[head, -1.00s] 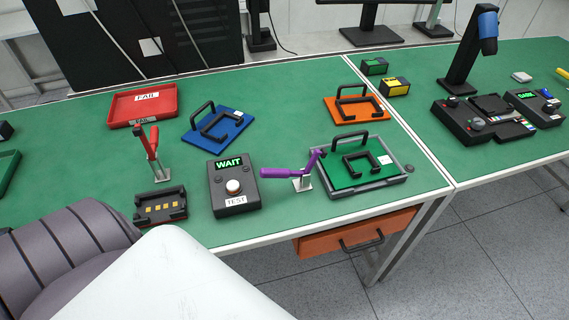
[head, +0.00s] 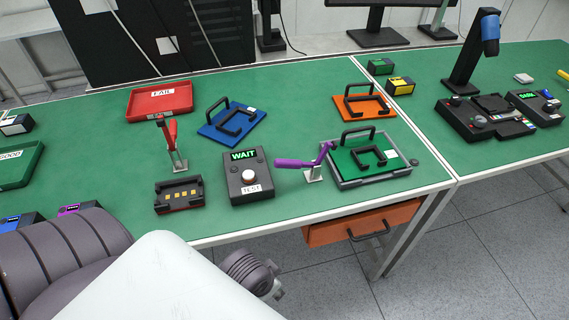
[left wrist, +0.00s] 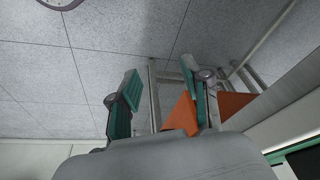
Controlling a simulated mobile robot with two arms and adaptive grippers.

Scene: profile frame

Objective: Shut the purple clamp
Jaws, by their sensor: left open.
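The purple clamp (head: 294,163) stands near the front edge of the green table (head: 290,206) in the head view. Its handle points left, nearly level, and its short purple arm is raised at the right end. A grey fixture (head: 377,181) with a green plate (head: 346,163) and black handles is right beside it. My left gripper (left wrist: 162,90) shows in the left wrist view, with its green-padded fingers apart and nothing between them. It is below the table level, over the floor, and away from the clamp. My right gripper is not in view.
The black test box (head: 248,178) reading WAIT stands left of the purple clamp. A red clamp (head: 173,145) and a black fixture (head: 179,195) are farther left. An orange drawer (head: 330,232) hangs under the table front. Blue (head: 232,125) and orange (head: 364,104) plates lie behind.

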